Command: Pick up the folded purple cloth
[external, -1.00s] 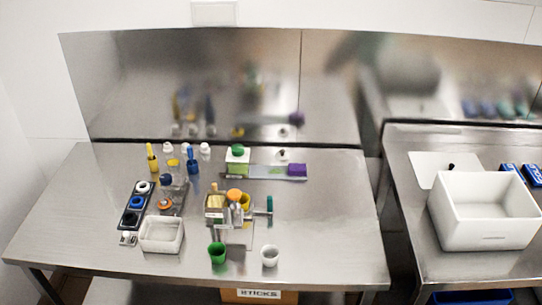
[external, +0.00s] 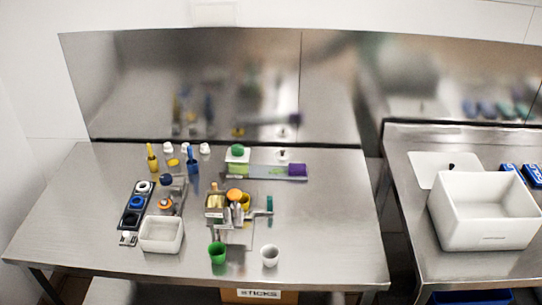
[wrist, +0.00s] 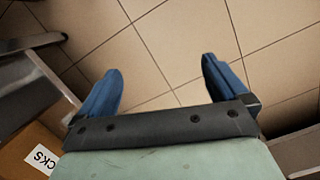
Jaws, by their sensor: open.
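The folded purple cloth (external: 297,170) is a small purple block at the right end of a flat grey strip (external: 265,172) at the back of the left steel table. It looks uncovered in the external view. My gripper (wrist: 161,67) shows only in the wrist view, with its two blue fingers wide apart and nothing between them. It points at the tiled floor, away from the cloth. The cloth is not in the wrist view, and my arm does not show in the external view.
The steel table (external: 330,225) holds a grey-white bin (external: 161,235), a green cup (external: 217,253), a white cup (external: 269,256) and a metal device (external: 216,208). Its right side is clear. A cardboard box (wrist: 25,146) is beside my gripper. A white tub (external: 485,232) stands on the right table.

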